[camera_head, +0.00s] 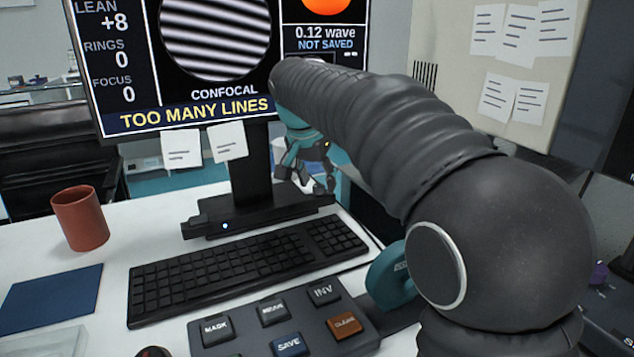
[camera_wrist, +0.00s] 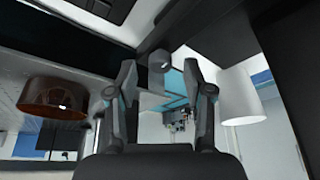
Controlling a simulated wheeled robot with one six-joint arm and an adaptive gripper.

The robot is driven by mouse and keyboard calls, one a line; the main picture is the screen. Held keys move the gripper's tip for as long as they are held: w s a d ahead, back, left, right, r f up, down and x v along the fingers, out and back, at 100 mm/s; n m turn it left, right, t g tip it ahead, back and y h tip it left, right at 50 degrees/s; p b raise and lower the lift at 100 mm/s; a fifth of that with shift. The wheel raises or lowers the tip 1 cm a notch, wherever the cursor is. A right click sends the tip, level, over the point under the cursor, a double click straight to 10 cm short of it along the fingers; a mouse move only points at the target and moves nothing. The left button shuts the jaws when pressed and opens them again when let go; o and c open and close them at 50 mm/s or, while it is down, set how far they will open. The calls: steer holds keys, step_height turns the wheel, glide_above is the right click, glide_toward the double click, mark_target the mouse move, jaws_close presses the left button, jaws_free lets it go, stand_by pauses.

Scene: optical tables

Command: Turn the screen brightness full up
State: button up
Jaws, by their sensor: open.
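The screen (camera_head: 215,50) stands at the back of the desk, lit, showing striped fringes and the words "TOO MANY LINES". A black bar (camera_head: 205,230) with a small light lies at the foot of its stand. My gripper (camera_head: 306,180) is open, pointing down near the right end of this bar, partly hidden by my arm. In the wrist view, a small dark round knob (camera_wrist: 160,61) shows between and beyond my open fingertips (camera_wrist: 160,78). I see no finger clearly touching it. No brightness label is readable.
A black keyboard (camera_head: 250,268) lies before the screen, with a button box (camera_head: 262,325) in front. A red-brown mug (camera_head: 80,218) and a blue mat (camera_head: 52,297) are at left. Paper notes (camera_head: 181,149) hang below the screen. A white tapered object (camera_wrist: 240,97) shows at right in the wrist view.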

steer(key=v, duration=1)
steer(key=shift+r, duration=0.35)
steer(key=shift+s+a, duration=0.15)
